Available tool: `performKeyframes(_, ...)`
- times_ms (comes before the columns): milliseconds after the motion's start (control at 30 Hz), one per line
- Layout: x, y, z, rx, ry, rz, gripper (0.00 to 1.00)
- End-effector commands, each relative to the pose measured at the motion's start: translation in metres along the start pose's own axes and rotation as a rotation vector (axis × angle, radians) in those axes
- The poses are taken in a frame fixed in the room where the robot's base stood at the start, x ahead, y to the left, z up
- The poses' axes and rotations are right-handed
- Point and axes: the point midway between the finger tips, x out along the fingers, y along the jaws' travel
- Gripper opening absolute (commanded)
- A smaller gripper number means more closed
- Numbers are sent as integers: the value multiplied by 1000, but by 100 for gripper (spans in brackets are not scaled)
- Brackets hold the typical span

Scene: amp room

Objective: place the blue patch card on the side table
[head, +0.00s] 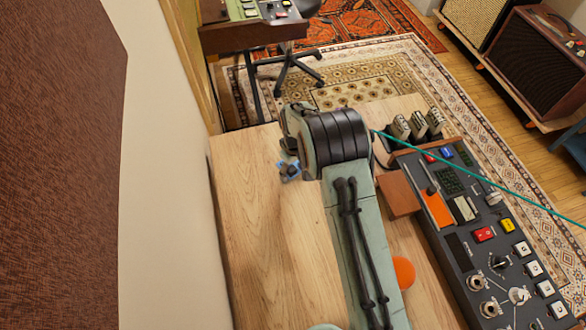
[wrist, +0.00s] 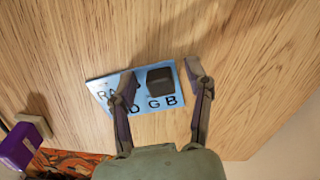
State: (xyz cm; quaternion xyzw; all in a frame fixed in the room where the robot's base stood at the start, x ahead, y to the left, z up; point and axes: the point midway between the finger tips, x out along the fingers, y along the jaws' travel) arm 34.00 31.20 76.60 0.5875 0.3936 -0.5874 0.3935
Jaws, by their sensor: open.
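The blue patch card (wrist: 98,88) lies flat on a light wooden tabletop (wrist: 240,50), with dark letters on its face and a dark square knob (wrist: 160,84) standing on it. My gripper (wrist: 160,70) is open, one finger on each side of the knob, with a gap showing on both sides. The left finger covers part of the lettering. In the head view only a bit of blue card (head: 290,178) shows by my gripper, near the tabletop's left side (head: 245,215); my arm hides much there. I cannot tell which surface is the side table.
A dark mixing console (head: 458,246) stands along the right, with a brown block (head: 398,194) at its left. An orange disc (head: 404,272) lies beside my arm. A teal cable (head: 480,178) crosses the console. A wall (head: 170,180) borders the left. A dark wooden stand (head: 245,38) is beyond.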

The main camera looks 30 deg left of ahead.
Motion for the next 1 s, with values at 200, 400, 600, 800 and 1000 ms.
performKeyframes(200,-30,0,-1,0,4,2,51)
performKeyframes(400,-77,0,-1,0,4,2,51)
performKeyframes(600,-111,0,-1,0,3,1,51)
performKeyframes(800,-122,0,0,0,0,0,51)
performKeyframes(1000,-125,2,2,7,1,0,51)
